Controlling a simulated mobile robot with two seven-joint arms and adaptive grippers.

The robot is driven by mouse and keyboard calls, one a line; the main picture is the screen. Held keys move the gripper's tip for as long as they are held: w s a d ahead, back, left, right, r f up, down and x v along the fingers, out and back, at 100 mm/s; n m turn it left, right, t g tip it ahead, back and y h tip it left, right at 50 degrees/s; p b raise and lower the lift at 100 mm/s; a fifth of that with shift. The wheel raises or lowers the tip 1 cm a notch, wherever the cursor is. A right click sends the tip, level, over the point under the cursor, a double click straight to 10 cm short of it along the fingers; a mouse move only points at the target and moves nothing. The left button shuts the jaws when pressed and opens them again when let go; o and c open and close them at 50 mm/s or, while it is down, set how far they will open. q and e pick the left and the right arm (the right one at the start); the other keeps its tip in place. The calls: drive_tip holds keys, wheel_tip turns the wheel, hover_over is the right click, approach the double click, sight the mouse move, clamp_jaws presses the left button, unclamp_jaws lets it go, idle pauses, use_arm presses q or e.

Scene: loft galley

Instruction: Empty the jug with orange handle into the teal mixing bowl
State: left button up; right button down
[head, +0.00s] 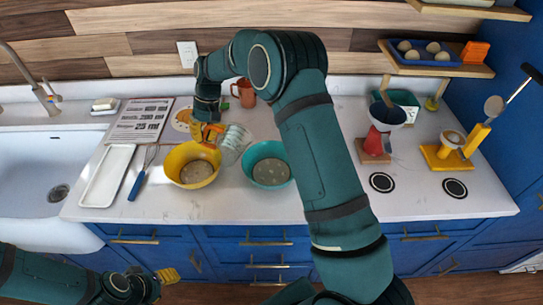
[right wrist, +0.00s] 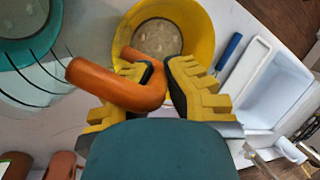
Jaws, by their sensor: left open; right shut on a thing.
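The jug with orange handle (head: 236,144) is a clear vessel, held tilted above the counter between the two bowls, on the left side of the teal mixing bowl (head: 283,151). My right gripper (head: 211,132) is shut on its orange handle (right wrist: 110,85); in the right wrist view the clear jug body (right wrist: 45,75) overlaps the teal bowl (right wrist: 12,50). Whether anything is in the jug or flowing out cannot be told. The teal bowl's floor looks greyish and speckled. My left gripper (head: 165,277) is open and empty, low in front of the blue cabinets.
A yellow bowl (head: 176,160) stands close left of the teal one. A blue-handled whisk (head: 143,174), white tray (head: 107,178) and printed board (head: 141,120) lie further left. An orange mug (head: 244,93) stands behind. A red-based pour-over stand (head: 376,143) is to the right.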

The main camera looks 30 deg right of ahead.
drive_tip(key=shift+w+a+f+m+g+h, duration=0.15)
drive_tip(key=shift+w+a+f+g+h, duration=0.3)
drive_tip(key=shift+h, duration=0.35)
drive_tip(key=shift+w+a+f+m+g+h, duration=0.1)
drive_tip(key=shift+w+a+f+g+h, duration=0.2)
drive_tip(key=shift+a+g+h, duration=0.4)
drive_tip(key=shift+w+a+f+m+g+h, duration=0.15)
drive_tip(key=shift+w+a+f+g+h, duration=0.25)
drive_tip(key=shift+h, duration=0.5)
